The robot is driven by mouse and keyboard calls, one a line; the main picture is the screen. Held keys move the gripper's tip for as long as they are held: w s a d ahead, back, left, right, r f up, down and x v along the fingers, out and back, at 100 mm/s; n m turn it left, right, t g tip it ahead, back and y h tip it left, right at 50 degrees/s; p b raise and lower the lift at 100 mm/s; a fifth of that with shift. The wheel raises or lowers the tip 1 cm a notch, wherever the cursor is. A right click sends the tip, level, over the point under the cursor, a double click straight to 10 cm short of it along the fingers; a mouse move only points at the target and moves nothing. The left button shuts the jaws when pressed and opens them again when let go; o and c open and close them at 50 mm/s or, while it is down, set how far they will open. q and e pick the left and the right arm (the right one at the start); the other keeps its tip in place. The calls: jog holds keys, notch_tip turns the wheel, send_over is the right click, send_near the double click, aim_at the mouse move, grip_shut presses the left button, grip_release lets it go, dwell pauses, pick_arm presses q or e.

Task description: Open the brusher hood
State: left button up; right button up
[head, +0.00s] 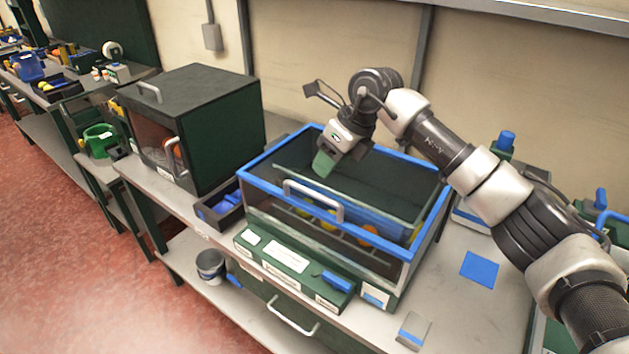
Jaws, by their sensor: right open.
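The brusher appears to be the blue-framed, clear-sided box (262,210) on the bench in the middle of the head view. A pale bar handle (313,197) sits at its front upper edge. Several orange and yellow fruits (368,236) show inside, behind the front panel. I cannot tell clearly whether the hood is fully down. My right gripper (324,163) is open and empty, pointing down over the back part of the box, behind the handle and apart from it. My left gripper is not in view.
A dark green cabinet (225,120) with a handle on top stands left of the box. A control panel (290,262) with a blue switch lies along the box's front. A blue square (479,269) lies on the bench at right. The wall is close behind.

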jog(key=p+x, duration=0.1)
jog(key=x, duration=0.6)
jog(key=shift+f+p, duration=0.15)
jog(key=shift+p, duration=0.2)
grip_shut()
